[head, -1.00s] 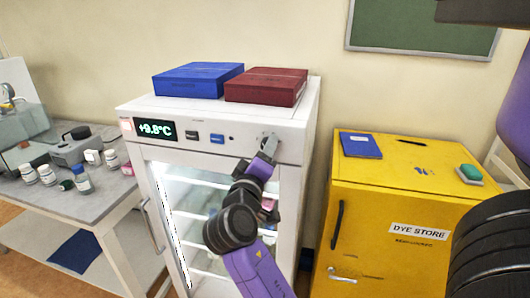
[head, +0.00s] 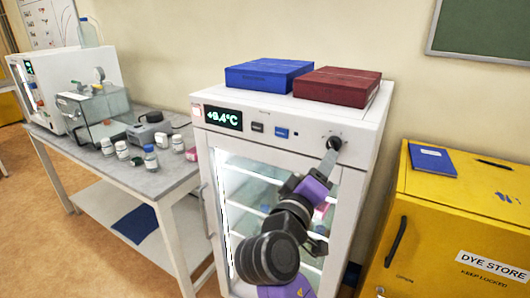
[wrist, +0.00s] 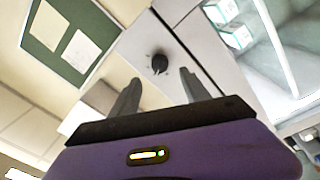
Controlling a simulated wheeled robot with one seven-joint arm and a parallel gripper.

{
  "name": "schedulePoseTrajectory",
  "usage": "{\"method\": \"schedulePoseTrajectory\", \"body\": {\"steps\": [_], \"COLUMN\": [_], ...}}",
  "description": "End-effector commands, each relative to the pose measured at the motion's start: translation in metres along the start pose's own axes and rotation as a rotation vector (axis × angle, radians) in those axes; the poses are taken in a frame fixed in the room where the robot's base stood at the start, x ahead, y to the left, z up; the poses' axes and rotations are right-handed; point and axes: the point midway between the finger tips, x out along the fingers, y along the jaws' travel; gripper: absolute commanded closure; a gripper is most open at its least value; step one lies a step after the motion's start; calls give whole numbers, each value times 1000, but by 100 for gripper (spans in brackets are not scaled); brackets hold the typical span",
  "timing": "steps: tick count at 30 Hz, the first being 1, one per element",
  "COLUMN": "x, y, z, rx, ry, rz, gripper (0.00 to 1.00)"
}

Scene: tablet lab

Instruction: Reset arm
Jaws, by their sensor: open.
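My gripper (head: 328,166) is in front of the upper right of a white glass-door fridge (head: 365,130). Its fingers point up toward a dark round knob (head: 335,143) on the fridge's top panel. In the wrist view the gripper (wrist: 160,78) is open and empty. The knob (wrist: 159,63) shows beyond the fingertips, between their lines, and appears apart from them. My arm covers part of the glass door.
A blue box (head: 268,75) and a dark red box (head: 337,87) lie on the fridge. A yellow dye-store cabinet (head: 440,215) stands to the right. A bench (head: 165,180) with bottles and instruments stands to the left, with open floor in front.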

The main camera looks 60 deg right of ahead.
Motion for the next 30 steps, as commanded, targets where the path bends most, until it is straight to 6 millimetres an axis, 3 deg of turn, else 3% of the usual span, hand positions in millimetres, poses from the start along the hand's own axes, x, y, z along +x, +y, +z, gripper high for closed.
{"method": "schedulePoseTrajectory", "body": {"steps": [8,11,14,17,23,26,30], "x": [0,0,-5,-19,-78,-116,-174], "y": [1,-1,-6,-22,-74,-97,-120], "z": [-3,-18,-46,-70,-88,-81,-58], "rx": [9,35,92,146,247,307,411], "ry": [11,74,190,333,605,712,822], "rz": [3,-4,-42,-115,-340,-473,-678], "gripper": [45,45,45,45,45,45,45]}}
